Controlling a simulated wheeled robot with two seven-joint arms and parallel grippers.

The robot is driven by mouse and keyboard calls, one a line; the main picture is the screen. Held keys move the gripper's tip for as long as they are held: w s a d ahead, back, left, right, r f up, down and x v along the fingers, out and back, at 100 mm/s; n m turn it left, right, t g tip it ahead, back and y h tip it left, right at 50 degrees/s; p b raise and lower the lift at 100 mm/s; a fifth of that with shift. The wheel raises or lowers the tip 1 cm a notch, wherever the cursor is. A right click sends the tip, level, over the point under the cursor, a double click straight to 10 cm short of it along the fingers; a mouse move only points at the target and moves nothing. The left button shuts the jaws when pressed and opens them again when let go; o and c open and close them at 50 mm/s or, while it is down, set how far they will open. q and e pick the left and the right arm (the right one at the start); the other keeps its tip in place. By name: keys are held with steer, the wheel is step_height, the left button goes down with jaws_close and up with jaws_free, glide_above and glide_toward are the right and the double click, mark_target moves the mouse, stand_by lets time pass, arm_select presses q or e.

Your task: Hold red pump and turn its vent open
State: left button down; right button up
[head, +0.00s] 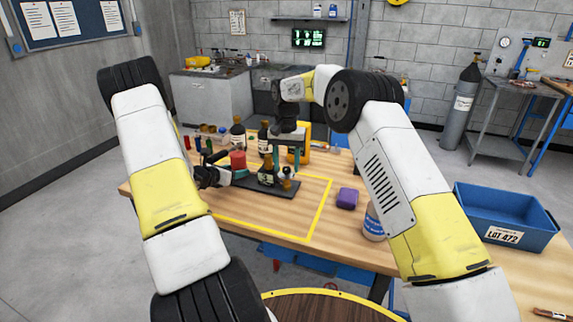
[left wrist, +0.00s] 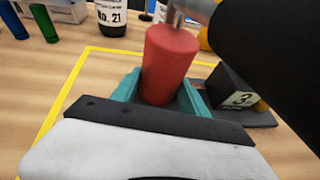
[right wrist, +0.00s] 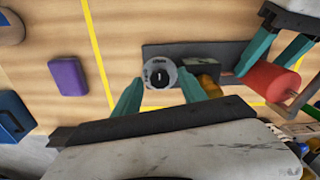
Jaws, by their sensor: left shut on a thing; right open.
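The red pump (head: 238,160) sits at the left of the black base plate (head: 285,192) on the wooden table. My left gripper (left wrist: 160,88) is shut on the red cylinder, with a teal finger on either side. The pump and those fingers also show in the right wrist view (right wrist: 270,82). A round grey vent knob with a dark centre mark (right wrist: 160,75) stands at the plate's other end. My right gripper (right wrist: 161,80) points down over it, open, with one teal finger on each side. I cannot tell whether the fingers touch the knob.
Brown bottles (head: 238,133) stand behind the plate. A purple block (head: 347,198), a white jar (head: 374,222) and a blue crate (head: 505,215) lie to the right. A yellow outline (head: 322,215) marks the table, with clear wood at its front.

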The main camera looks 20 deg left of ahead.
jaws_close()
steer(key=shift+n, duration=2.8)
jaws_free()
